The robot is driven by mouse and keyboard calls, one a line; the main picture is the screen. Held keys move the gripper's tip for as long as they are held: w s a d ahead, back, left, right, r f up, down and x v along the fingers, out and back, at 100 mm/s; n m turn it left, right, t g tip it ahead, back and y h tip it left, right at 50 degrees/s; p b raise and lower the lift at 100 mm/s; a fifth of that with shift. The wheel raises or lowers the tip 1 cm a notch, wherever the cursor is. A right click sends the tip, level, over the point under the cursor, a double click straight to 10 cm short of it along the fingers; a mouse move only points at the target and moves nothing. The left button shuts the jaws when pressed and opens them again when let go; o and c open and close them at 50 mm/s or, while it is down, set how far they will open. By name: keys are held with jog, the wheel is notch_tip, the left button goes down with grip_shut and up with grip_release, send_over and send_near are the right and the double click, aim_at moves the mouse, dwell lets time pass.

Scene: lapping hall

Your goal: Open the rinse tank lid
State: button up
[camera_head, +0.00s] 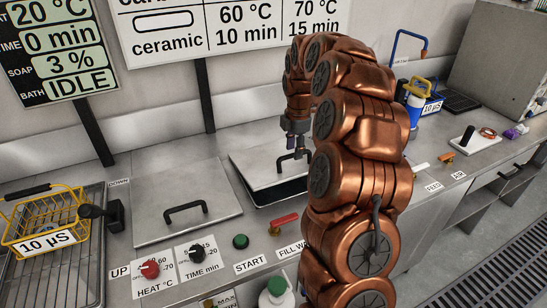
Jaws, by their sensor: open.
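Two flat metal lids with black bar handles are set in the bench. The right-hand lid (258,165), under my gripper, appears to be the rinse tank lid, though I see no label naming it. Its front edge sits tilted up with a dark gap below it. Its black handle (295,160) shows just under my gripper (294,146). My gripper is open and points down at the handle; I cannot tell whether its fingers touch it. My arm hides the lid's right side. The left-hand lid (165,185) lies flat and shut, with its own handle (186,211).
The bench front holds a red knob (150,269), a black knob (196,253), a green button (240,241) and a red lever (284,220). A yellow basket (45,225) stands at left beside a black lever (100,213). A blue and yellow container (415,100) stands behind my arm.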

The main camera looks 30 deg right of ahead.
jog(key=s+a+r+m, duration=0.2)
jog(key=s+a+r, duration=0.1)
jog(key=s+a, duration=0.1)
jog(key=s+a+r+m, duration=0.1)
jog(key=s+a+r, duration=0.2)
jog(key=a, duration=0.4)
jog(key=shift+s+a+r+m, duration=0.25)
jog(key=shift+s+a+m, duration=0.05)
jog(key=shift+s+m, duration=0.1)
dwell(0.3)
